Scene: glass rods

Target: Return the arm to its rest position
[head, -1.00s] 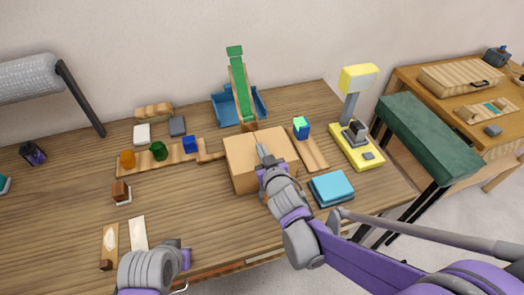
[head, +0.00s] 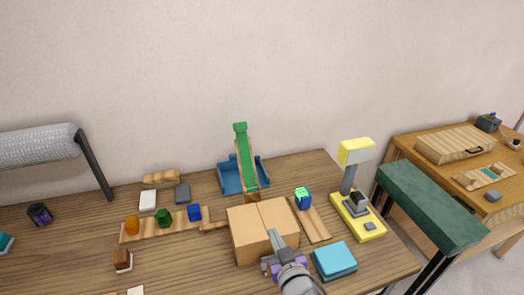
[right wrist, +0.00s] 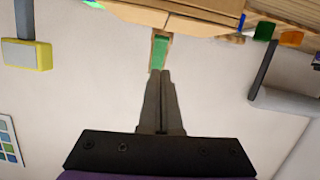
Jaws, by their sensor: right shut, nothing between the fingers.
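My right gripper (head: 272,236) is in front of the cardboard box (head: 248,246), its fingers together and empty, pointing toward the back wall. In the right wrist view its two dark fingers (right wrist: 163,74) lie side by side with nothing between them. The right forearm runs out of the bottom edge of the head view. I cannot tell whether the gripper touches the box. My left gripper is out of view.
The green ramp (head: 243,157) stands behind the box. A green-and-blue cube (head: 303,197), a blue pad (head: 334,261) and a yellow lamp stand (head: 359,219) are to the right. Wooden strips (head: 137,231) with coloured blocks lie left.

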